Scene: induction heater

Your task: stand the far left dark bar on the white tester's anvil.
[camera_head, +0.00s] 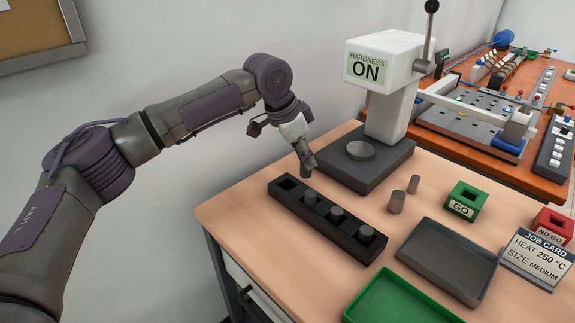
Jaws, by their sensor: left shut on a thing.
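My left gripper (302,148) is shut on a dark bar (307,164), which hangs slightly tilted above the far end of the black rack (323,224). The white tester (387,89), with a display reading HARDNESS ON, stands right of the gripper. Its round grey anvil (361,150) sits bare on the dark base. The bar is left of the anvil and apart from it. My right gripper is not in view.
A dark tray (448,260), a green tray (400,299), a red NO GO block (555,225) and a job card (541,258) lie further right. The tester's lever (428,38) rises at its right.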

